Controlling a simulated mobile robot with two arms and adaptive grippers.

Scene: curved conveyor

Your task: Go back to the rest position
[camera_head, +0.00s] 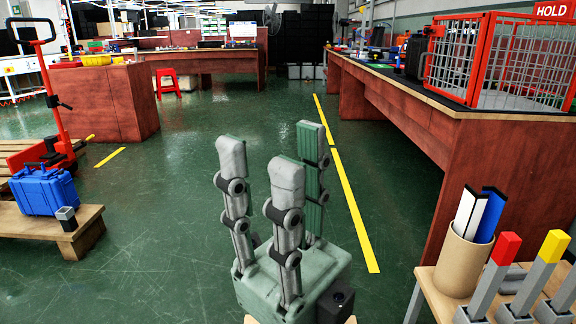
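My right gripper (278,165) is in the lower middle of the head view, with its grey-green fingers pointing up. The fingers stand apart and nothing shows between them, so it is open and empty. It is over the green floor, clear of the benches around it. My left gripper is not in view.
A small wooden table (437,295) at lower right holds a brown cup (459,265) and several grey pieces with red or yellow tops. A long red-brown bench (475,190) stands at right with a red cage (520,60). A blue toolbox (45,190) and red pallet jack (62,110) are at left.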

